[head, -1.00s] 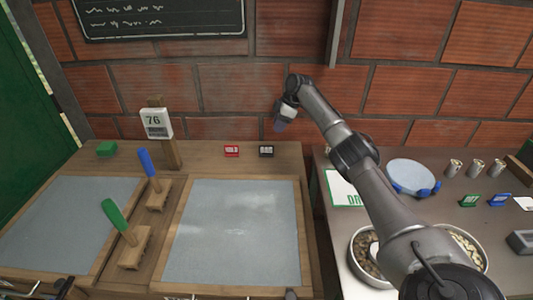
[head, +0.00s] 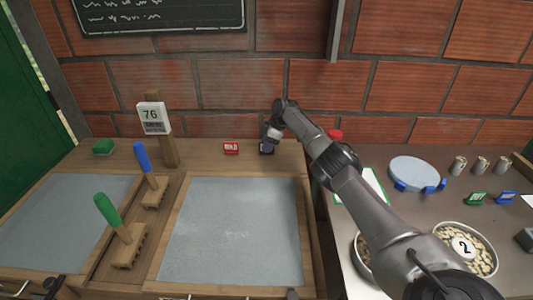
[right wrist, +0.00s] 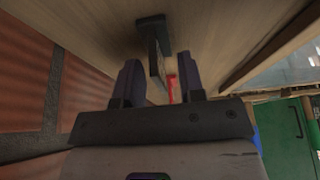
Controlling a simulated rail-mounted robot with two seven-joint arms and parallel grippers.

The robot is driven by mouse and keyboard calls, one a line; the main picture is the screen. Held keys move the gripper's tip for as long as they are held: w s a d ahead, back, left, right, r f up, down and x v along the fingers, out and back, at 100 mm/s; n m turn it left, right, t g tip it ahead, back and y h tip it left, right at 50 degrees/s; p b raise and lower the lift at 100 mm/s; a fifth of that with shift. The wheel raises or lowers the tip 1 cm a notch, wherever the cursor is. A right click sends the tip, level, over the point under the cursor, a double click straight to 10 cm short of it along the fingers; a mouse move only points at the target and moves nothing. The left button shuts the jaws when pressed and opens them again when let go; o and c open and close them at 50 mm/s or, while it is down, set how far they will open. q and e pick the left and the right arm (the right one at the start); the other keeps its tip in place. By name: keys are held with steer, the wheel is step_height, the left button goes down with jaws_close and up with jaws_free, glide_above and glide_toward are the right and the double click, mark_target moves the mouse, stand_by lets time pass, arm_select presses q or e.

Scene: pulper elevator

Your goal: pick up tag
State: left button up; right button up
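A small black tag (head: 267,150) stands at the back of the wooden bench, mostly hidden by my right gripper (head: 268,144). A red tag (head: 231,148) stands just left of it. In the right wrist view my right gripper (right wrist: 160,78) is open, with its two dark fingers apart. The dark upright tag (right wrist: 155,50) shows between and just beyond the fingertips; I cannot tell whether they touch it. The red tag (right wrist: 172,88) shows behind it. My left gripper is not recognisable in either view.
A brick wall (head: 240,85) rises close behind the bench. Bowls of beans (head: 466,250) and metal cups (head: 458,166) stand on the right table.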

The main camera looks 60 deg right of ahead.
steer(key=shift+w+f, duration=0.15)
steer(key=shift+f, duration=0.25)
steer(key=shift+c, duration=0.3)
jaws_close()
